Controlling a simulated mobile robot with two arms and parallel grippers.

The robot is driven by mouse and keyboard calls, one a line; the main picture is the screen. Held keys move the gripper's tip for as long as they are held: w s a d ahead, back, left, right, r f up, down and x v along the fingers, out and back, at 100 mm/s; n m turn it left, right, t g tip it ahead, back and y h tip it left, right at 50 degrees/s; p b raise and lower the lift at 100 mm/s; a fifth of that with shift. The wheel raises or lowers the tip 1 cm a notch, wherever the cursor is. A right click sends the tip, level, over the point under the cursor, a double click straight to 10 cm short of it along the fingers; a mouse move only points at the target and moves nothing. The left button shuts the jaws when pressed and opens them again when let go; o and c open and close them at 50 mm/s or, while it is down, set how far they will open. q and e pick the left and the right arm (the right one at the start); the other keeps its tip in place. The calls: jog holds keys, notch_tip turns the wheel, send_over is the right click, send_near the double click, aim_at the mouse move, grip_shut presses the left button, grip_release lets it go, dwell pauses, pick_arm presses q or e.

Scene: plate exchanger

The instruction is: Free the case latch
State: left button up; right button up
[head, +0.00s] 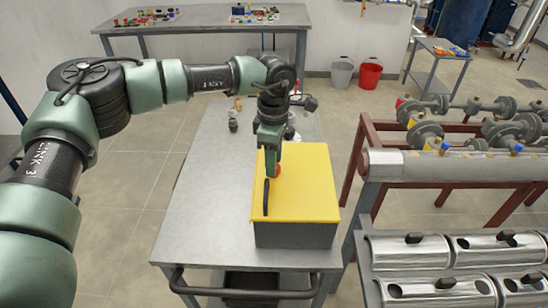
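The case has a yellow lid (310,185) and a grey body (295,236). It sits on the grey cart and its lid looks closed. A black handle or bar (266,198) stands on the lid's left part. My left gripper (271,170) points down over the lid's left part, just behind the black bar. A small red part (278,169) shows right beside its fingertips. I cannot tell whether the fingers touch it or what they enclose. The latch itself is not clearly visible; the gripper may cover it. My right gripper is out of view.
The cart top (200,215) is clear left of the case. Small fittings (233,122) stand at its back. A pipe rack (440,160) and shiny metal cylinders (415,250) stand close on the right. Grey (341,73) and red (370,73) buckets stand behind.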

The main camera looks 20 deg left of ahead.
pick_arm(q)
jog(key=shift+s, duration=0.1)
grip_shut()
jog(key=shift+f+n, duration=0.1)
jog(key=shift+n, duration=0.2)
jog(key=n+b, duration=0.2)
jog(key=n, duration=0.1)
jog(key=shift+f+b, duration=0.15)
jog(key=shift+b, duration=0.25)
jog(key=n+b, duration=0.2)
jog(key=n, duration=0.2)
jog(key=shift+n, duration=0.4)
jog(key=n+b, duration=0.2)
jog(key=n, duration=0.2)
jog(key=shift+n, duration=0.3)
jog(key=n, duration=0.1)
jog(key=n+b, duration=0.1)
jog(key=n, duration=0.1)
jog(key=n+b, duration=0.1)
jog(key=shift+r+n, duration=0.25)
jog(key=shift+n, duration=0.15)
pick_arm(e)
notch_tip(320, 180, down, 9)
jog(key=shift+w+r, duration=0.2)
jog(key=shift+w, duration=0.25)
